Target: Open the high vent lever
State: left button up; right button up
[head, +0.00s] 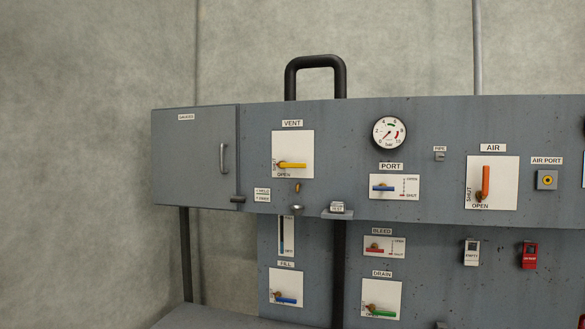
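The vent lever is a yellow handle (293,166) on a white plate (303,144) under the VENT label, in the upper left part of the grey panel in the head view. It lies about level, with its brown pivot at the left and its handle pointing right. The plate reads SHUT upright along its left edge and OPEN along its bottom edge. Neither of my grippers is in view, so I cannot see their state.
A grey cabinet door (195,155) with a handle is left of the vent plate. A small ledge (338,213) juts out below right. Nearby are a gauge (388,133), the blue PORT lever (383,188), the orange AIR lever (486,182) and a black pipe loop (316,62) above.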

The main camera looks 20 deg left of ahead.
aim_at(283, 165)
jog(key=u, duration=0.3)
jog(key=i, duration=1.3)
jog(key=z, duration=0.25)
